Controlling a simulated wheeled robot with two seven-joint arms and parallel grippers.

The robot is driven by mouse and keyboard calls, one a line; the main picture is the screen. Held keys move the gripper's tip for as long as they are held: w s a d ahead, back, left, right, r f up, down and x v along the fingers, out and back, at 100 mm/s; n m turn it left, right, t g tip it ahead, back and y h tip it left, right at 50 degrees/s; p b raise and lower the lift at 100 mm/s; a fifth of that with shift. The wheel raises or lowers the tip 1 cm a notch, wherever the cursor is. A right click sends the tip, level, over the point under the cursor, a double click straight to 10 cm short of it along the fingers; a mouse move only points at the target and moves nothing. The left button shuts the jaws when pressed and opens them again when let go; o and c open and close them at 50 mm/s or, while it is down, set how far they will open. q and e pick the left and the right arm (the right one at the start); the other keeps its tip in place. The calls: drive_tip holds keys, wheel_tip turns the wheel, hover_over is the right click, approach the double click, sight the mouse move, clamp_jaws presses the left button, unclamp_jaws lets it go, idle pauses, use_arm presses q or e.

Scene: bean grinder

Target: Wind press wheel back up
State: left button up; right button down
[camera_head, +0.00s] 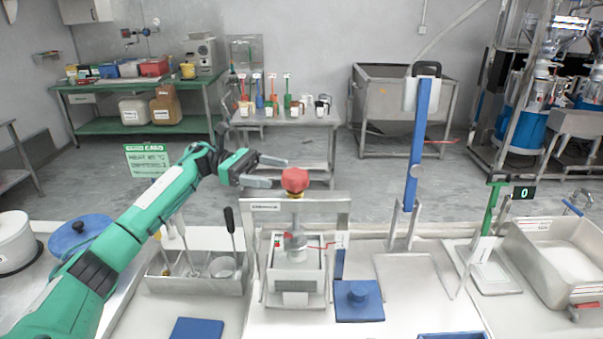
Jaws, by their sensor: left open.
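The press has a red knob-like wheel (295,180) on top of a yellow collar, above a metal frame (335,214). Below it is a light grey box body (294,276) with a metal cylinder (295,246) at its middle. My left gripper (272,172) comes in from the left on a green arm. Its two fingers are spread and point right, just left of the red wheel. In this view the fingertips look close to the wheel, but I cannot tell whether they touch it. Nothing shows between the fingers. My right gripper is not in view.
A metal tray (200,285) with tools and a cup stands left of the press. A blue square lid (359,301) and a tall stand with a blue bar (419,145) are right of it. A grey bin (562,255) stands far right.

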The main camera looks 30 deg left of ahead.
sight(308, 179)
use_arm(q)
drive_tip(key=d, duration=0.2)
drive_tip(key=d+p, duration=0.1)
drive_tip(key=d, duration=0.2)
drive_tip(key=w+d+p, duration=0.1)
drive_tip(key=d, duration=0.1)
drive_tip(key=shift+d+r, duration=0.1)
drive_tip(key=shift+d, duration=0.05)
drive_tip(key=shift+w+d, duration=0.1)
drive_tip(key=shift+d, duration=0.3)
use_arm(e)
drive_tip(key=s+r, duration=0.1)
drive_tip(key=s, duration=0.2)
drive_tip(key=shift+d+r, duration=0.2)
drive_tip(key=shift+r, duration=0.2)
use_arm(q)
drive_tip(key=c, duration=0.9)
drive_tip(key=shift+c, duration=0.2)
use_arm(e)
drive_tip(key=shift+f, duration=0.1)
